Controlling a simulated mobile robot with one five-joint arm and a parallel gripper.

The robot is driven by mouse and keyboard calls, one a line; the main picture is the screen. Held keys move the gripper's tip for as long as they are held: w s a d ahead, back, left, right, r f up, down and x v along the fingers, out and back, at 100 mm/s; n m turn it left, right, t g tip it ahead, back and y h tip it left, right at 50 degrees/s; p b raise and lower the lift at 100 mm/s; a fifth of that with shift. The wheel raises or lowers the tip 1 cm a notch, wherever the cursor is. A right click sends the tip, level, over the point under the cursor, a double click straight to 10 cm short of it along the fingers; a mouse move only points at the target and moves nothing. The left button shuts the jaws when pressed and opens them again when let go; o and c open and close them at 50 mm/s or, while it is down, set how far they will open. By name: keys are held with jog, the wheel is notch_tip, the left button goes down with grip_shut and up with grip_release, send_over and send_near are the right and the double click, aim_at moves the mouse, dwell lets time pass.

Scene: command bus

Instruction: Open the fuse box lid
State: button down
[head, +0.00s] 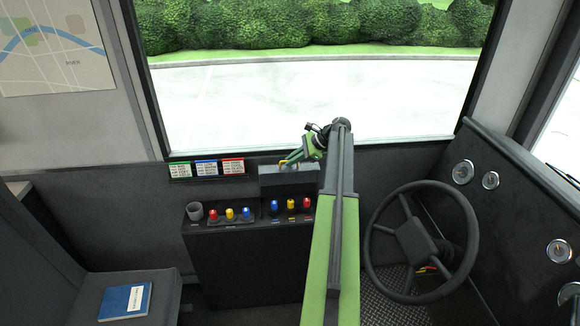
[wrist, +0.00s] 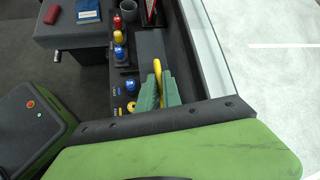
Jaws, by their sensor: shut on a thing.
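The fuse box lid (head: 290,182) is a dark grey panel at the back of the console under the windscreen. It stands raised, and the fuses in front of it are uncovered; its exact angle is hard to tell. Its yellow handle (head: 284,162) is at the top edge. My gripper (head: 294,158) reaches it from the right and is shut on the handle. In the wrist view the green fingers (wrist: 160,84) hold the yellow handle (wrist: 157,67) between them, beside the grey lid (wrist: 149,44). The fingers hide part of the lid there.
Blue, yellow and red fuses (head: 291,204) sit in front of the lid. Left are a grey cup (head: 195,211) and red, yellow and blue knobs (head: 230,214). Label cards (head: 206,167) stand behind. A seat with a blue book (head: 125,301) is left, the steering wheel (head: 372,232) right.

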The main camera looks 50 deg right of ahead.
jog(key=shift+w+d+r, duration=0.25)
jog(key=shift+w+d, duration=0.65)
jog(key=shift+w, duration=0.15)
jog(key=c, duration=1.5)
grip_release()
jog(key=shift+r, duration=0.1)
